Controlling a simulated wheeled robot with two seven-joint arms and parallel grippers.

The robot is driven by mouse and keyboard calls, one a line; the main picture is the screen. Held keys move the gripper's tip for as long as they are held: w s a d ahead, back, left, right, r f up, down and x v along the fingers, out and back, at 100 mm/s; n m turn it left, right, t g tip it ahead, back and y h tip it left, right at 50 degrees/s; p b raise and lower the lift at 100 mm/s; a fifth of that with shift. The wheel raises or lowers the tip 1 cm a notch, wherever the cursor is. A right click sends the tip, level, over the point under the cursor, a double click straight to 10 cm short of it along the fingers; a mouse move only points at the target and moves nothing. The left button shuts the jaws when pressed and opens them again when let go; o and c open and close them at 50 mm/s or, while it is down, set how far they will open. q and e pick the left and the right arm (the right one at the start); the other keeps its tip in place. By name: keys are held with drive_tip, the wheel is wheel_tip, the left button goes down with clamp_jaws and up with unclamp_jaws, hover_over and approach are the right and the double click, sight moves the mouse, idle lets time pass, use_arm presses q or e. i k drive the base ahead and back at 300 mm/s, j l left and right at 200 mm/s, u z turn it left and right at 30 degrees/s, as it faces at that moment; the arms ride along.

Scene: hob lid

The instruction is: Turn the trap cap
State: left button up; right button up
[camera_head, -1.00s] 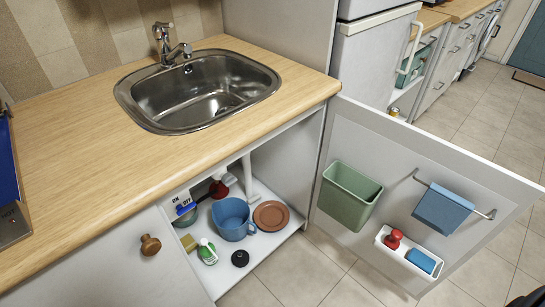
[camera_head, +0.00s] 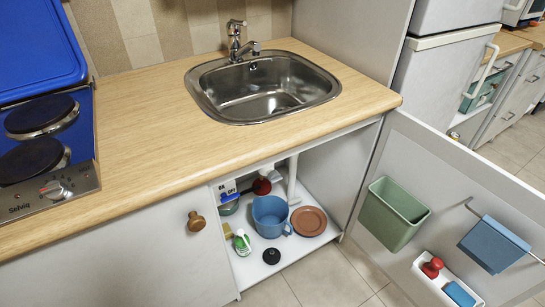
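Under the sink, the cabinet is open and a white drain pipe (camera_head: 293,178) comes down at the back. Its upper part is hidden by the worktop edge, and I cannot make out a trap cap on it. A blue pot (camera_head: 270,215) stands on the cabinet floor in front of the pipe. A small round black disc with a knob (camera_head: 271,256) lies near the cabinet's front edge; I cannot tell what it is. Neither of my grippers shows in the head view.
The open door (camera_head: 440,205) on the right carries a green bin (camera_head: 393,213). The sink (camera_head: 262,86) is empty. A hob (camera_head: 45,150) with its blue lid (camera_head: 38,45) raised is at left.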

sight(274, 176)
drive_tip(key=i+u, duration=0.35)
drive_tip(key=i, duration=0.55)
